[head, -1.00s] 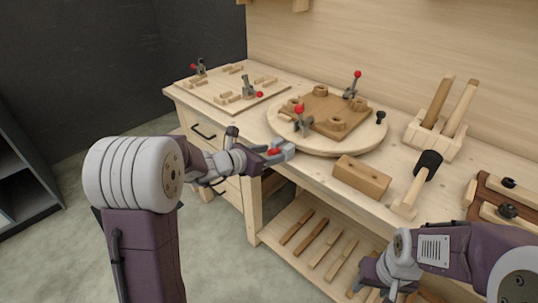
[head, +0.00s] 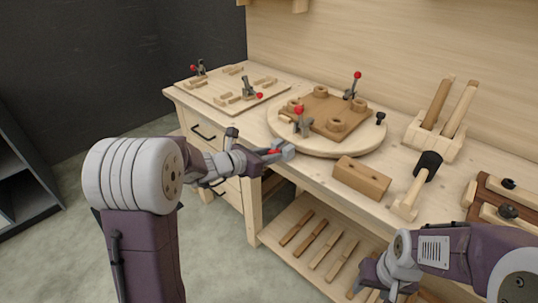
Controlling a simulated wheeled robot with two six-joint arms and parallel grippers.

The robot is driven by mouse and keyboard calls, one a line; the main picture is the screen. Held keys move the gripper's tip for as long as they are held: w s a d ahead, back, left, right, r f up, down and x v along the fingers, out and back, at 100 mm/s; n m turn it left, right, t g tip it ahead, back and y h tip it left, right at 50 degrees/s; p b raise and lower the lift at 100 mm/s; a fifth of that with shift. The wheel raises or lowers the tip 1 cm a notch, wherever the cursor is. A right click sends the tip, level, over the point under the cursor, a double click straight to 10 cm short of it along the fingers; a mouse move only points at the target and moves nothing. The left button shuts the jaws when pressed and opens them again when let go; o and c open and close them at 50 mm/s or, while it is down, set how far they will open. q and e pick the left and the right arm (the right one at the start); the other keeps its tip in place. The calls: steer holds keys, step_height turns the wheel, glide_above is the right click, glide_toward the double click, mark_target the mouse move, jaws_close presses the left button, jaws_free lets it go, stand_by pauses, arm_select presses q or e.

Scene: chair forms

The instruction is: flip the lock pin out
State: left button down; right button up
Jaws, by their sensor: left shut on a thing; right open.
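A small red part (head: 274,153), likely the lock pin, shows at the front left edge of the round wooden turntable (head: 345,151). My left gripper (head: 284,151) is at that spot and is shut on it. The fingers cover most of the part, so its exact angle cannot be told. My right gripper (head: 388,289) is open and empty, low in front of the bench at the bottom right.
The turntable carries a brown wooden board (head: 322,116), red-tipped toggle clamps (head: 300,121) and a black knob (head: 380,118). A fixture board (head: 215,102) is at the left.

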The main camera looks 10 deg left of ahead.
arm_select(q)
steer(key=shift+s, duration=0.1)
stand_by(0.7)
steer(key=shift+s+a+b, duration=0.4)
steer(key=shift+s+a, duration=0.25)
steer(key=shift+s, duration=0.35)
steer(key=c, duration=1.3)
jaws_free()
steer(key=shift+c, duration=0.2)
steer(key=shift+o, duration=1.3)
steer(key=shift+s, duration=0.15)
steer(key=shift+a, duration=0.1)
